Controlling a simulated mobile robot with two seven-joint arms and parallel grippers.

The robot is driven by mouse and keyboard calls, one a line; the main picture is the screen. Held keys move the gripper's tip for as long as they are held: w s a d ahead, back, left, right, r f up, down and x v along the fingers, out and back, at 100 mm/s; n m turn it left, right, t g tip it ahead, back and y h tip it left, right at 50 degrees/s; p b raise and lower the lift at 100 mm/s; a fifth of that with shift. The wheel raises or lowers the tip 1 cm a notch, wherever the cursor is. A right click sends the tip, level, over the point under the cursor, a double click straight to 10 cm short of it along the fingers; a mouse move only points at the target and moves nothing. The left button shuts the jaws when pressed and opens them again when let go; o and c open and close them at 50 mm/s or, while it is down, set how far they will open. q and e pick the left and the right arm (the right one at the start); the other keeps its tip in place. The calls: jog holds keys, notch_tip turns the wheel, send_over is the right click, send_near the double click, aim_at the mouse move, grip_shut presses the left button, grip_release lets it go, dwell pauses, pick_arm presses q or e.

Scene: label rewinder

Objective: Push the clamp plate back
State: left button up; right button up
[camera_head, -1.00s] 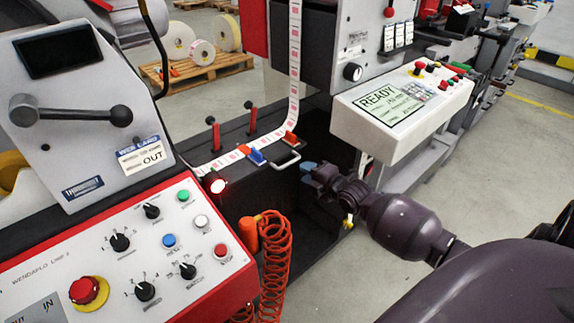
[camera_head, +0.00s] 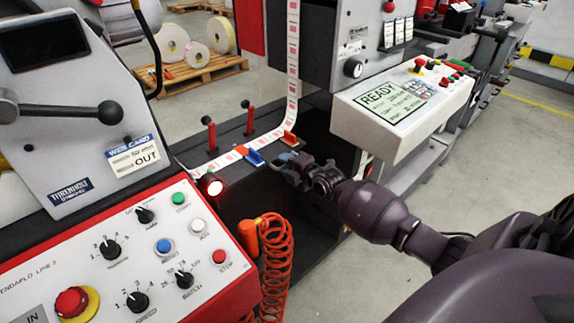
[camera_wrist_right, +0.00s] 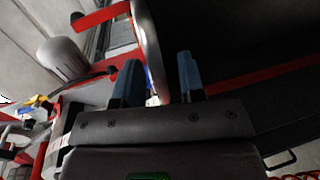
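My right gripper (camera_head: 287,163) is at the front edge of the dark splice table (camera_head: 225,143), beside a blue block (camera_head: 253,157) and an orange-red block (camera_head: 289,138). Its blue fingers are apart in the right wrist view (camera_wrist_right: 158,82). A pale curved bar (camera_wrist_right: 148,42) runs toward the gap between the fingers; I cannot tell whether they touch it. The head view does not clearly show which part is the clamp plate, and the gripper covers the pale handle at the table's front. My left gripper is out of view.
Two red levers (camera_head: 209,133) stand on the table, and a printed label web (camera_head: 292,75) crosses it. A red-edged control panel (camera_head: 125,255) and a coiled orange hose (camera_head: 273,265) are at the front left. A white READY console (camera_head: 405,110) overhangs on the right.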

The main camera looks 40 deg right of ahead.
aim_at(260, 143)
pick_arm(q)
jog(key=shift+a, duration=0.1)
pick_arm(e)
grip_shut()
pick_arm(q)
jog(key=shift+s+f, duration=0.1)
pick_arm(e)
jog(key=shift+w, duration=0.1)
jog(key=b+x, duration=0.1)
jog(key=x, duration=0.2)
jog(key=b+x, duration=0.1)
jog(key=x, duration=0.1)
jog(key=r+b+x, duration=0.1)
jog(key=x, duration=0.2)
jog(key=shift+w+a, duration=0.15)
jog(key=shift+w, duration=0.3)
jog(key=b+x, duration=0.1)
jog(key=x, duration=0.1)
jog(key=r+b+x, duration=0.1)
jog(key=x, duration=0.1)
jog(key=shift+w+f, duration=0.1)
jog(key=shift+w, duration=0.7)
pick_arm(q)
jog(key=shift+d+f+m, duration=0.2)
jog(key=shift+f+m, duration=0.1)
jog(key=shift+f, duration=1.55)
pick_arm(e)
jog(key=shift+w+r, duration=0.1)
jog(key=shift+r, duration=0.4)
